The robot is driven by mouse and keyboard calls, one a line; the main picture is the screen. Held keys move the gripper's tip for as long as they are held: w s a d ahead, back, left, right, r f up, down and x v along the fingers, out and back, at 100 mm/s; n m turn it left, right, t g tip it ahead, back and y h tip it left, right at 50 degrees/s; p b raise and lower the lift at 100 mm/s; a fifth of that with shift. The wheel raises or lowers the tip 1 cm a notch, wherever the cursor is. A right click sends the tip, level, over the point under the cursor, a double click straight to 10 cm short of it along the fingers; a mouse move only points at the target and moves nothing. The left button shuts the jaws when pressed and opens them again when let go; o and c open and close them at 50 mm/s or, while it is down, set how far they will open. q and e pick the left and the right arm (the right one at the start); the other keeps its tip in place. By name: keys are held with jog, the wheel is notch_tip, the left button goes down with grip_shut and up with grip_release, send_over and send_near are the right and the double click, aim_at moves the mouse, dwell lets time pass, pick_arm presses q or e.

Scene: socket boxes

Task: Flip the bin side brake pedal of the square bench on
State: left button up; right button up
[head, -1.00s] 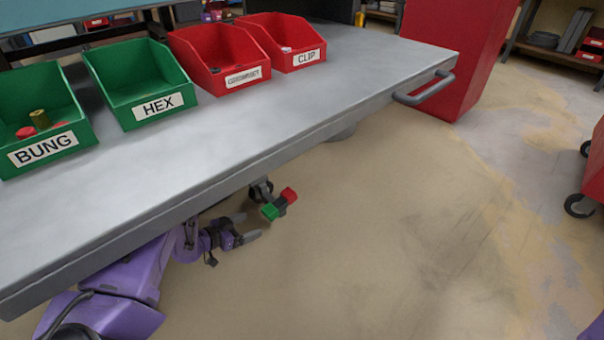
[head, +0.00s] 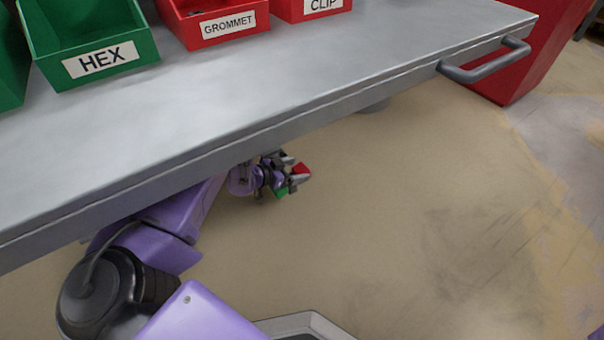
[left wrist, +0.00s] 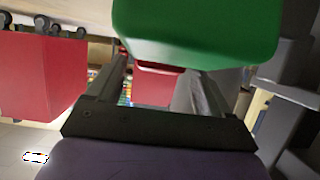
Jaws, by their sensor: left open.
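The brake pedal shows below the bench edge in the head view, with a red end (head: 301,170) and a green end (head: 281,192). My left gripper (head: 293,171) is at the pedal, its fingers open and overlapping it in the picture. In the left wrist view the green end (left wrist: 200,32) is large and close, across the top in front of the open fingers (left wrist: 158,75). I cannot tell whether the fingers touch it. The square bench (head: 300,75) has a grey top. My right gripper is not in view.
The bench top overhangs my left arm. Green HEX (head: 128,68) and red GROMMET (head: 238,30) bins stand on it. A grey handle (head: 485,68) juts from the bench's right end, near a red cabinet (head: 515,85). The floor (head: 400,210) right of the pedal is clear.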

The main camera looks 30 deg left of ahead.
pick_arm(q)
jog(key=shift+b+x, duration=0.45)
jog(key=shift+x, duration=0.8)
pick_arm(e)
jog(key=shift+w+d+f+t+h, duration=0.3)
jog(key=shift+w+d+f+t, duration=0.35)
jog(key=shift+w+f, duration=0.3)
pick_arm(q)
jog(key=shift+w+d+f, duration=0.1)
jog(key=shift+w, duration=0.05)
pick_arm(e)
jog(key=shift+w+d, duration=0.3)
